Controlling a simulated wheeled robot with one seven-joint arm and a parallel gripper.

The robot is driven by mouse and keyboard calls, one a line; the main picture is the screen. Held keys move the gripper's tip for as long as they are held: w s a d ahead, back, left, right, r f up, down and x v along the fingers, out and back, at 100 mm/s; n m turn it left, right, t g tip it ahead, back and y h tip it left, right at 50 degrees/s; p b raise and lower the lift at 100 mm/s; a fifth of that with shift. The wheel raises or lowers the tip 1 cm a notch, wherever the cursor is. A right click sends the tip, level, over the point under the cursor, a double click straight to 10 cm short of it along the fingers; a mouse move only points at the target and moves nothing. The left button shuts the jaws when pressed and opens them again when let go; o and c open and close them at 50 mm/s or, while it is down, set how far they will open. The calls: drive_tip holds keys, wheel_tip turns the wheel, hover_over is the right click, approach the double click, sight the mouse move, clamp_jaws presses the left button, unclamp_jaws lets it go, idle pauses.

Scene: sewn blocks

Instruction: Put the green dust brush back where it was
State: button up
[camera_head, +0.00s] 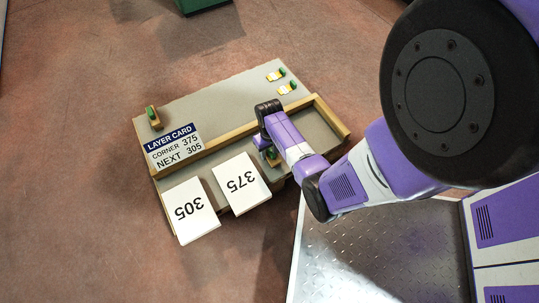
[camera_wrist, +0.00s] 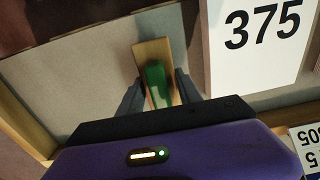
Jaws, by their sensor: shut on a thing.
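My gripper (camera_wrist: 158,92) is shut on the green dust brush (camera_wrist: 156,76), a green piece against a tan wooden piece, with a finger at either side. In the head view the brush (camera_head: 272,160) shows just below my gripper (camera_head: 266,150), over the board's lower strip, right of the card marked 375. I cannot tell whether it touches the board (camera_head: 215,103). A similar green and wooden piece (camera_head: 153,117) stands at the board's left edge, above the layer card (camera_head: 173,146).
White blocks marked 375 (camera_head: 241,184) and 305 (camera_head: 188,210) lie at the board's front. A wooden rail (camera_head: 232,138) crosses the board. A dark green object (camera_head: 200,4) is at the top.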

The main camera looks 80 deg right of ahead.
drive_tip(key=shift+f, duration=0.55)
drive_tip(key=shift+f, duration=0.15)
drive_tip(key=o, duration=1.3)
